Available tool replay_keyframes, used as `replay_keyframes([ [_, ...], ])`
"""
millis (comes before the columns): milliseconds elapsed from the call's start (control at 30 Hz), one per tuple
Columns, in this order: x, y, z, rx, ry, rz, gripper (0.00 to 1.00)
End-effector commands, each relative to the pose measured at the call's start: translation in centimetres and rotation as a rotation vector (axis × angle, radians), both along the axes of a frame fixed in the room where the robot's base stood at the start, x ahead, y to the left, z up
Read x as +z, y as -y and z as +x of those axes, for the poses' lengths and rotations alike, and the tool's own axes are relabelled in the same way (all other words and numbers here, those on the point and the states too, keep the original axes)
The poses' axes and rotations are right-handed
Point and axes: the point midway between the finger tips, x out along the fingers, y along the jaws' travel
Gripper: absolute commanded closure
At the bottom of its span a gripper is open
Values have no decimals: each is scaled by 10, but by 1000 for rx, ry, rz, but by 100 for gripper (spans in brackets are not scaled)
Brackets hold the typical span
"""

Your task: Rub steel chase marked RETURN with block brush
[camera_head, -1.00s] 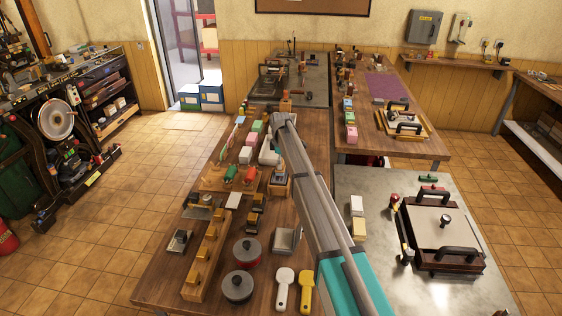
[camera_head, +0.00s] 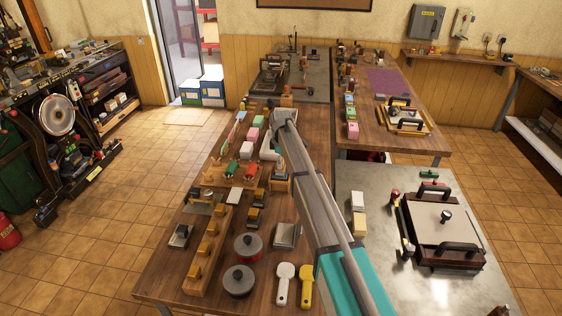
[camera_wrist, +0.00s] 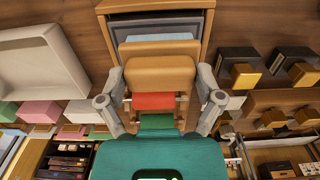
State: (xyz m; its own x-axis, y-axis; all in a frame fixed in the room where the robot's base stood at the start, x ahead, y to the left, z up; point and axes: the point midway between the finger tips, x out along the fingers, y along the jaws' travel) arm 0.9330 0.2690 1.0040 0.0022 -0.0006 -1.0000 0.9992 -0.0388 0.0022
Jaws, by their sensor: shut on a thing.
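The block brush, a tan wooden block (camera_wrist: 160,74), sits between my fingers in the wrist view. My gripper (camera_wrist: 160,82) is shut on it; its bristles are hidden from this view. Just beyond it is an open wooden box (camera_wrist: 203,28) with a grey and pale blue inside. I cannot tell whether the block touches it. In the head view my gripper (camera_head: 270,152) is over the left table, and the brush is hard to make out. I can read no RETURN mark. A framed plate with black handles (camera_head: 440,222) lies on the right metal table; a smaller one (camera_head: 404,117) lies behind.
The left wooden table (camera_head: 170,270) is crowded. It bears a slotted wooden rack (camera_head: 207,250), two lidded tins (camera_head: 239,280), (camera_head: 248,247), coloured blocks and a square tray (camera_head: 286,235). A white block (camera_head: 357,202) stands on the metal table.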

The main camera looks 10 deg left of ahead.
Motion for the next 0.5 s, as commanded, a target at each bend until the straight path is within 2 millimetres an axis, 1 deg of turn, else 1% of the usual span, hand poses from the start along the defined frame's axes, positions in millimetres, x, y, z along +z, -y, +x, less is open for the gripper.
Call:
replay_keyframes([
  [200,-1,0,-15,0,0,0,53],
  [500,-3,-1,-32,-1,0,0,53],
])
